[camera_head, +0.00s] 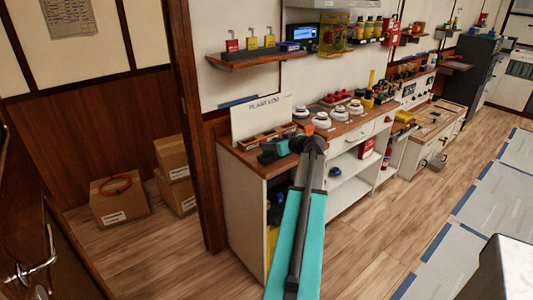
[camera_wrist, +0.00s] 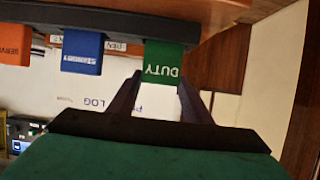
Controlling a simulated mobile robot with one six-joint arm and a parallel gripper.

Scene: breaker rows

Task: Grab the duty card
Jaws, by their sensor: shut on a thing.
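The duty card (camera_wrist: 164,60) is green with white DUTY lettering and shows in the wrist view, its edge meeting a dark rack bar (camera_wrist: 108,42). My gripper (camera_wrist: 160,88) is shut on the card, one dark finger at each side. A blue card (camera_wrist: 82,52) and an orange card (camera_wrist: 15,44) stand apart to the left in the same rack. In the head view my arm reaches over the near end of the counter, beside a wooden rack (camera_head: 262,140); the duty card cannot be made out there.
A white PLANT LOG board (camera_head: 262,117) stands behind the rack. White round devices (camera_head: 321,120) sit on the counter (camera_head: 358,128) to the right. A shelf (camera_head: 255,57) with padlocks hangs above. Cardboard boxes (camera_head: 120,203) stand on the floor at left.

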